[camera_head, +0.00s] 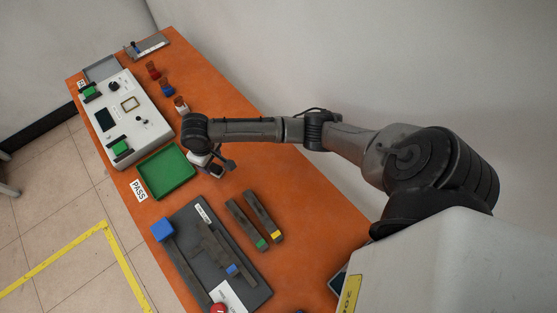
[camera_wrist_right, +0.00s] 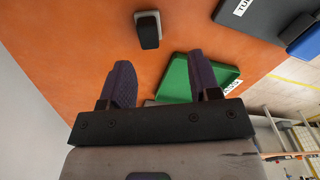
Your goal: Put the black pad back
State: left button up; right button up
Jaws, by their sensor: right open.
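The black pad (camera_wrist_right: 148,32) is a small dark block on a light grey base. It stands on the orange table (camera_wrist_right: 80,50), apart from my right gripper (camera_wrist_right: 162,82). In the right wrist view it lies beyond the fingertips, roughly in line with the gap between them. My right gripper is open, with nothing between its dark fingers. In the head view this gripper (camera_head: 213,161) hangs beside the green tray, and a small black and white piece (camera_head: 215,171) shows by its fingers, partly covered. My left gripper is out of view.
An empty green tray (camera_head: 166,173) lies left of the gripper, by a PASS label (camera_head: 139,190). The white heater box (camera_head: 126,118) and small bottles (camera_head: 166,86) stand farther back. A dark mat (camera_head: 186,220) and two dark bars (camera_head: 246,226) lie nearer.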

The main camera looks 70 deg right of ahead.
jog(key=s+a+f+n, duration=0.1)
jog(key=s+a, duration=0.2)
jog(key=s, duration=0.1)
jog(key=s+a+f+n+t+y, duration=0.1)
jog(key=s+a+f, duration=0.1)
jog(key=s+a, duration=0.2)
jog(key=s+a+f, duration=0.1)
jog(key=s+a, duration=0.2)
jog(key=s, duration=0.3)
jog(key=shift+s+a+f+n+t, duration=0.15)
jog(key=shift+a+f+n+t, duration=0.15)
jog(key=shift+a+f+n, duration=0.1)
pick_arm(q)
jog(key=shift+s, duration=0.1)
pick_arm(e)
jog(key=s+d+r+t+h, duration=0.1)
jog(key=s+r, duration=0.3)
jog(key=s, duration=1)
jog(key=shift+d+t, duration=0.4)
jog(key=shift+d, duration=0.3)
jog(key=shift+r, duration=0.15)
pick_arm(q)
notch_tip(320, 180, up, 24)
jog(key=p, duration=2.4)
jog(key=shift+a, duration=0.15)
pick_arm(e)
notch_tip(320, 180, up, 24)
